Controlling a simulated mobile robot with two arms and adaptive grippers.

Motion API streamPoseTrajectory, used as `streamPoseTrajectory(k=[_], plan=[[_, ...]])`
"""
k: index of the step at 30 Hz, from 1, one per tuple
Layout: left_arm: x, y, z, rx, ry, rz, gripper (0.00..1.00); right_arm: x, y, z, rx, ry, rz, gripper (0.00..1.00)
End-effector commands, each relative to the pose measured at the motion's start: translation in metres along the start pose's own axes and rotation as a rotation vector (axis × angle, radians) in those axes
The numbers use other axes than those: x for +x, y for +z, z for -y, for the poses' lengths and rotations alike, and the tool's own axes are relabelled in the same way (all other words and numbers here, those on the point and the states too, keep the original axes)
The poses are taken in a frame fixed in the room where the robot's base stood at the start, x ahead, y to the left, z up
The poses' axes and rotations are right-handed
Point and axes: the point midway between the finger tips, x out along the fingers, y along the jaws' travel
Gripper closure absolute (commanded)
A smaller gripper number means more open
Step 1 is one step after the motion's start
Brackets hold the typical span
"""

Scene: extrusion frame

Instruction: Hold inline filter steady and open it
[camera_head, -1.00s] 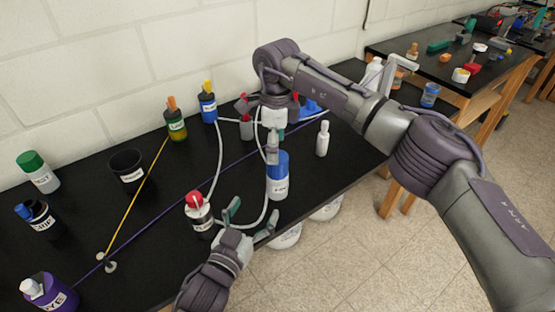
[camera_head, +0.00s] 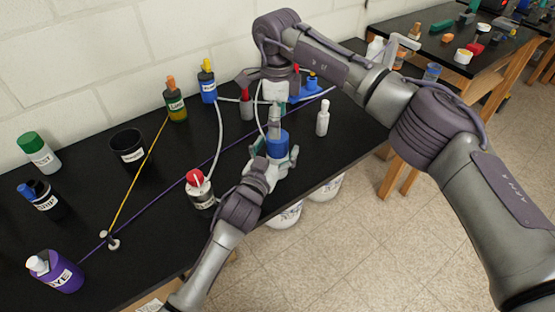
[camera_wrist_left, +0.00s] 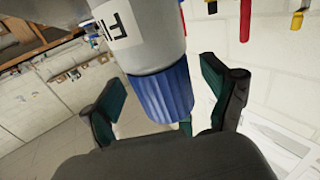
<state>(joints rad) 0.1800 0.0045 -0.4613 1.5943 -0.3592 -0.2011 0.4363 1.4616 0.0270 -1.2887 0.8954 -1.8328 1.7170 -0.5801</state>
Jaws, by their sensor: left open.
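The inline filter has a blue part (camera_head: 270,146) showing above the bench edge in the head view. In the left wrist view it is a pale grey-white body (camera_wrist_left: 150,40) with a label reading "FI" and a ribbed blue end (camera_wrist_left: 163,92). My left gripper (camera_head: 278,160) is open around it. Its green-padded fingers (camera_wrist_left: 165,105) stand on either side of the blue end, with visible gaps. My right gripper (camera_head: 273,108) points down at the filter's upper end. Its fingertips are too small and overlapped to read, and contact is unclear.
A black bench (camera_head: 150,205) runs along the white block wall. A purple cord crosses the bench.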

Motion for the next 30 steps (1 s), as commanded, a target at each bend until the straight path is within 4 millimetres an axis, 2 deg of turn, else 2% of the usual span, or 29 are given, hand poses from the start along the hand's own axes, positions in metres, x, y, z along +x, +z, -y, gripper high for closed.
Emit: streamPoseTrajectory(k=[11,27,30], plan=[[0.0063,-0.0001,0.0001,0.000,0.000,0.000,0.14,0.0001,0.0001,0.0000,0.000,0.000,0.000,0.21],[0.0060,0.0004,0.0002,0.000,-0.001,0.001,1.00,0.0001,0.0001,0.0000,0.000,0.000,0.000,0.21],[0.0060,0.0005,0.0002,0.000,-0.001,0.001,1.00,0.0001,0.0001,0.0000,0.003,0.000,0.000,0.21]])
